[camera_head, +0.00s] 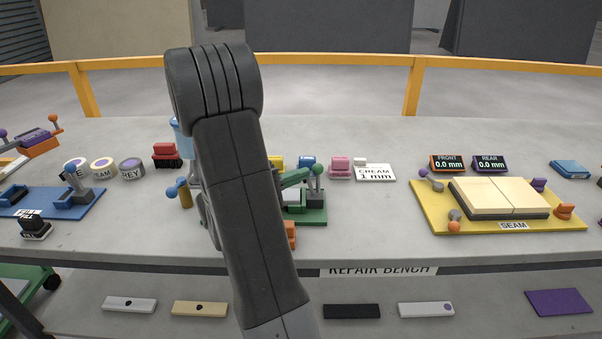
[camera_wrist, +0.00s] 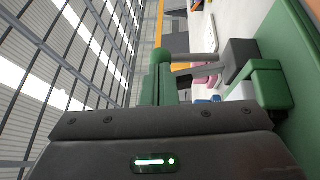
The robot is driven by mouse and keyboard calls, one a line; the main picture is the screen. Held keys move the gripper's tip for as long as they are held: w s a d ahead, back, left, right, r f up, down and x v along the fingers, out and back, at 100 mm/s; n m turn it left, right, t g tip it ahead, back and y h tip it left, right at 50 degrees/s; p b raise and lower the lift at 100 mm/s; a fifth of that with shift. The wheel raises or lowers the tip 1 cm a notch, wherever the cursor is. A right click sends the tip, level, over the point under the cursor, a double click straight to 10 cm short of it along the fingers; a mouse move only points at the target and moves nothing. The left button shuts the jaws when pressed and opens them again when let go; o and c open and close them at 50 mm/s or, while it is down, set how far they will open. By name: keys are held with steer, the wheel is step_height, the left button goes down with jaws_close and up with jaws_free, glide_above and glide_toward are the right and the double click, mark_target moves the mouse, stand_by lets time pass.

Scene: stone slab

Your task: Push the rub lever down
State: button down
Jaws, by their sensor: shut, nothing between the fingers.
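My gripper (camera_head: 305,171) is shut and empty, just left of the knob in the head view. Its closed fingers also show in the wrist view (camera_wrist: 158,76). I cannot tell whether they touch the knob. My arm hides part of the green station.
A yellow board (camera_head: 425,213) with SEAM panels and several small levers is at right. A blue board (camera_head: 75,208) with a blue-knobbed lever is at left. Bare bench lies between the green and yellow stations.

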mark_target(318, 171)
steer(key=shift+w+d, duration=0.15)
steer(key=shift+d, duration=0.2)
stand_by(0.3)
steer(key=d+m+y+b, duration=0.1)
steer(key=d+r+m+g+y+b, duration=0.1)
steer(key=y, duration=0.1)
steer(key=shift+d+g, duration=0.3)
steer(key=shift+d, duration=0.05)
steer(key=d+f+m+g+y+b, duration=0.1)
steer(key=d+f+m+y, duration=0.1)
steer(key=d+y, duration=0.5)
steer(key=shift+d+m+g+y, duration=0.25)
steer(key=shift+m+y, duration=0.25)
steer(key=shift+y, duration=0.6)
steer(key=shift+r, duration=0.1)
